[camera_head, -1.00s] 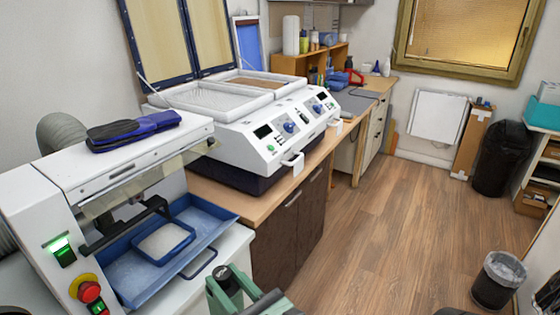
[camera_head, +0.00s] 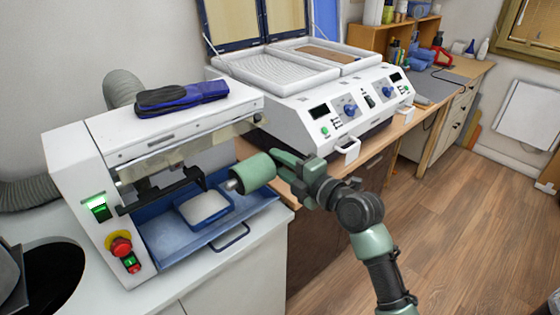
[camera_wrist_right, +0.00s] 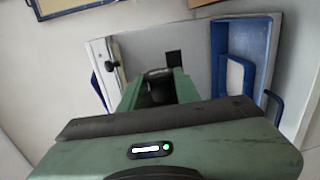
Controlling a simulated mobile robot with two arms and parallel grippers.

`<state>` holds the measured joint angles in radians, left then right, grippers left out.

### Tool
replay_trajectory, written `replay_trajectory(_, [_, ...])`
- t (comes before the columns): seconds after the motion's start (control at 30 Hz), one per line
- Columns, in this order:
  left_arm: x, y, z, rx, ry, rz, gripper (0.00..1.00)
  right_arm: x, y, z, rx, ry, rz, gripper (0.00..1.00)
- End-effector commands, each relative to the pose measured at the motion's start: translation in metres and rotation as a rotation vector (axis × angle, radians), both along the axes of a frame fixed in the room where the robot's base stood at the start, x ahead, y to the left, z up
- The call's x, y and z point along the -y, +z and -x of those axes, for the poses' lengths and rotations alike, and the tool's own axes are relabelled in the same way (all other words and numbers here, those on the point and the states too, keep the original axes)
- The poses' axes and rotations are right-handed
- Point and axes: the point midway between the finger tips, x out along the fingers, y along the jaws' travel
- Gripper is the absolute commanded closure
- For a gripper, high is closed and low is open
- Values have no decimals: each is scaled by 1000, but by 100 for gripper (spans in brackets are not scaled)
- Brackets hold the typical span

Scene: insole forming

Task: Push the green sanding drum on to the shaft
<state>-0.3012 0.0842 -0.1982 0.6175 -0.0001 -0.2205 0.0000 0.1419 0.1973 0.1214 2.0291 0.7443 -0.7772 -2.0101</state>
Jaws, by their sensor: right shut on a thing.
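The green sanding drum (camera_head: 253,171) is a short cylinder with a pale metal tip at its left end. My right gripper (camera_head: 287,166) is shut on it from the right and holds it in the air, in front of the sanding machine's opening. The machine (camera_head: 70,175) is a white housing with a black bracket (camera_head: 165,194) inside its opening. The drum is to the right of that bracket and looks apart from it. I cannot make out the shaft clearly. In the right wrist view my gripper (camera_wrist_right: 160,90) shows close up, with the drum mostly hidden. My left gripper is out of view.
A white forming machine (camera_head: 300,110) stands behind. Green and red switches (camera_head: 121,247) are at the front left.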

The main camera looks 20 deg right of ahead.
Motion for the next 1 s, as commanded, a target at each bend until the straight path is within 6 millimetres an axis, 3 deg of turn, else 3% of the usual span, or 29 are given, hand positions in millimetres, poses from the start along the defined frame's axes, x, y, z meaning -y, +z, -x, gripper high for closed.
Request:
replay_trajectory(0.27, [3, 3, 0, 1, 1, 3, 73, -5, 5, -15, -6, 8, -19, 100])
replay_trajectory(0.93, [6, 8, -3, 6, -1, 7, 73, -29, 5, -77, -5, 10, -17, 100])
replay_trajectory(1.0, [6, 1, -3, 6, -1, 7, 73, -31, 2, -84, -4, 10, -12, 100])
